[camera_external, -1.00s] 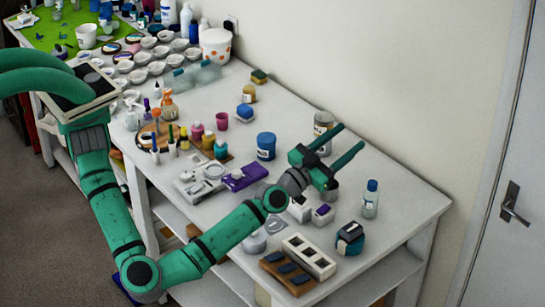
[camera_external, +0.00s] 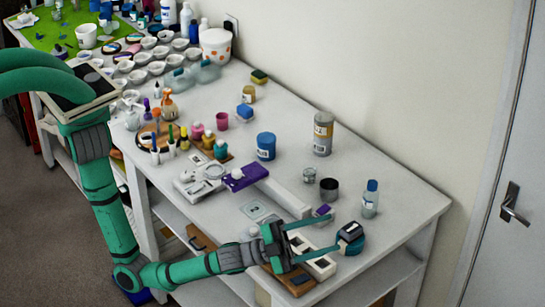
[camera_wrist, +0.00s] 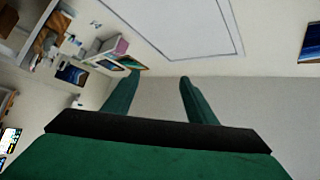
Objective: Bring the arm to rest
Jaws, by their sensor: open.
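My gripper (camera_external: 338,232) is at the near right part of the white table (camera_external: 330,160) in the external view. Its two green fingers are spread apart and point right, with nothing held between them. It appears above the white block with square openings (camera_external: 322,266) and the brown wooden rack (camera_external: 295,280), and partly covers both. One fingertip appears close to the teal and dark tape dispenser (camera_external: 350,238); I cannot tell whether they touch. In the wrist view, the open fingers (camera_wrist: 153,92) point at the wall and door, with no object between them.
A grey can (camera_external: 323,134), a dark cup (camera_external: 329,188), a small glass jar (camera_external: 309,174) and a blue-capped bottle (camera_external: 370,198) stand behind my gripper. A blue tub (camera_external: 266,146) stands mid-table. The back right of the table top is clear.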

